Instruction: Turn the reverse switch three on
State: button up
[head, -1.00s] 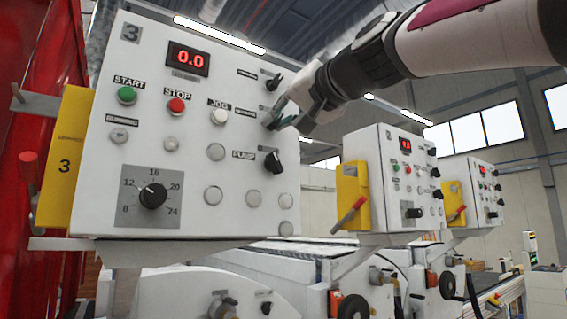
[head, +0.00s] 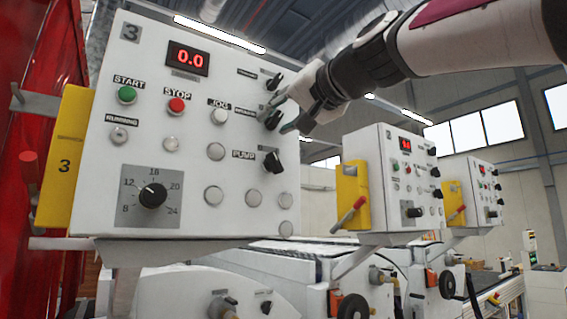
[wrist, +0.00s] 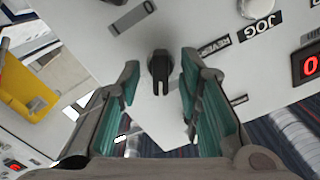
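Control panel three (head: 130,70) is the large white box at left in the head view, with a "3" at its top left. The reverse switch (head: 271,118) is the black middle knob in its right column; its label beside it is partly legible. In the wrist view, which shows the panel upside down, the switch (wrist: 159,68) has its handle pointing down the picture. My gripper (head: 283,114) is open in front of it. In the wrist view the teal-padded fingers of my gripper (wrist: 159,80) stand on either side of the knob, with gaps visible on both sides.
Another black knob (head: 273,81) sits just above, and the PUMP knob (head: 274,162) just below. The white JOG button (head: 219,117) is to the left. Two similar panels (head: 371,165) (head: 456,185) stand farther right. Open air surrounds my arm on the right.

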jog(key=v, duration=1.1)
jog(key=shift+s+d, duration=0.25)
jog(key=shift+s, duration=0.05)
notch_tip(320, 180, down, 14)
jog(key=d+g+h, duration=0.2)
jog(key=d+h, duration=0.1)
jog(key=s+d+f+g+h, duration=0.2)
jog(key=s+f, duration=0.3)
jog(key=f, duration=0.7)
jog(key=s+d+f+g+h, duration=0.2)
jog(key=s+d+f, duration=0.3)
jog(key=f, duration=0.8)
jog(key=s+d+f+g+h, duration=0.3)
jog(key=s+f, duration=0.1)
jog(key=f, duration=0.8)
jog(key=shift+s+d+f+m+g, duration=0.2)
jog(key=shift+s+d+m+g, duration=0.1)
jog(key=shift+s, duration=0.1)
